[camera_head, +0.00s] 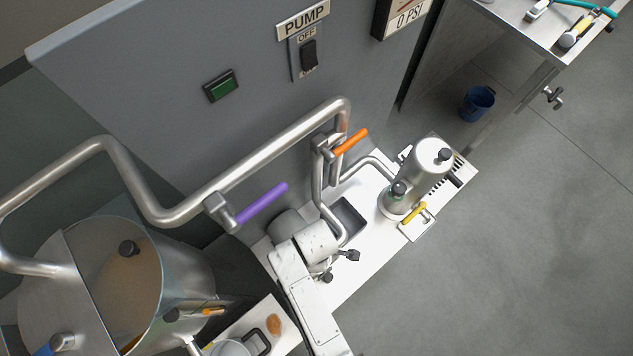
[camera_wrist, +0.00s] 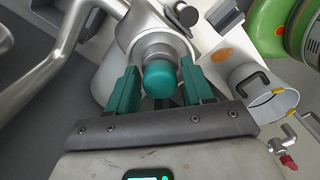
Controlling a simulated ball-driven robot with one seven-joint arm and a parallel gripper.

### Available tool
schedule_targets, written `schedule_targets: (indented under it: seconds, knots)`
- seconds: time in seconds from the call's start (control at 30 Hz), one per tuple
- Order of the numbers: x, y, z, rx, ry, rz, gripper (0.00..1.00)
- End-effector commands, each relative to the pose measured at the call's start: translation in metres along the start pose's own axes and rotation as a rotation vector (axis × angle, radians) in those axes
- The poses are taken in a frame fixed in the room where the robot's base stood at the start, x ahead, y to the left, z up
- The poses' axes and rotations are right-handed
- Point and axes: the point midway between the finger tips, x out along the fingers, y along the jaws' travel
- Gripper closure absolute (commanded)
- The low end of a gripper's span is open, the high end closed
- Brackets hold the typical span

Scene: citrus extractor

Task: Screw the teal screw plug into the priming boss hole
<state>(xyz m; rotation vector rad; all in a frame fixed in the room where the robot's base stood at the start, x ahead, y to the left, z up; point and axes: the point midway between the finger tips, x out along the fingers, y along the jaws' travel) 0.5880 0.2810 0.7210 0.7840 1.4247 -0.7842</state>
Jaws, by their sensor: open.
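The teal screw plug (camera_wrist: 160,78) shows its round teal head in the wrist view. It sits in line with a bare metal round fitting (camera_wrist: 158,48), probably the priming boss, on a bright metal housing. I cannot tell how deep the plug sits, as its head hides the hole. My gripper (camera_wrist: 157,72) is open. Its two teal fingers stand on either side of the plug, with a visible gap at least on the right. In the head view my arm covers this spot, and the plug cannot be made out.
In the head view, pipes carry a purple lever (camera_head: 262,205) and an orange lever (camera_head: 351,142). A metal canister (camera_head: 430,160) and yellow handle (camera_head: 414,212) stand right. A large steel tank (camera_head: 185,270) is left. A pitcher (camera_wrist: 246,76) is right in the wrist view.

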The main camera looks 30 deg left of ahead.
Motion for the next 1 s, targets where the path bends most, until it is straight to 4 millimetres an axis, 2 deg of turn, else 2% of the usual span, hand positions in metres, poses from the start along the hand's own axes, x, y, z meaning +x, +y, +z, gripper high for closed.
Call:
schedule_targets:
  seconds: [0.3,0.57,0.8,1.0]
  knots:
    - [0.0000,0.0006,0.0003,-0.142,0.000,0.000,0.49]
    - [0.0000,0.0006,0.0002,-0.158,0.000,0.000,0.49]
    - [-0.0001,0.0010,0.0001,-0.297,0.000,0.000,0.49]
    - [0.0000,0.0010,0.0001,-0.300,0.000,0.000,0.49]
